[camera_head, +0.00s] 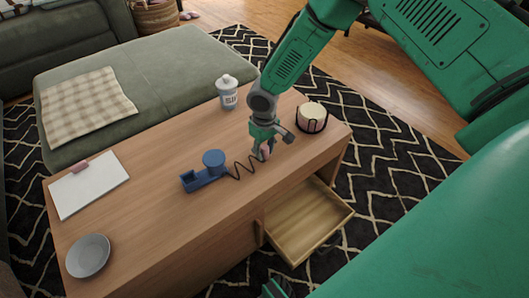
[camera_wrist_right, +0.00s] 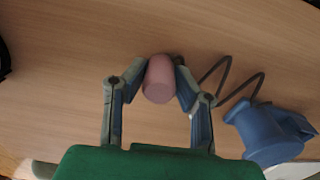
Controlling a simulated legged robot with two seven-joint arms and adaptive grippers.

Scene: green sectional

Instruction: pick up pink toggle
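The pink toggle (camera_head: 265,152) is a small pink cylinder on the wooden table. In the right wrist view it (camera_wrist_right: 158,80) sits between the two fingertips, with a finger against each side. My right gripper (camera_head: 266,146) reaches down from above and looks closed on it; the fingers (camera_wrist_right: 160,76) partly hide its sides. In the head view the gripper covers most of the toggle. I cannot tell whether it is clear of the table. My left gripper does not show clearly.
A blue holder (camera_head: 200,180) with a black zigzag piece stands left of the gripper. A white lidded jar (camera_head: 228,97) and a candle in a black holder (camera_head: 312,117) stand behind. A clipboard (camera_head: 90,187) and grey plate (camera_head: 88,256) lie left. A drawer (camera_head: 305,222) is open in front.

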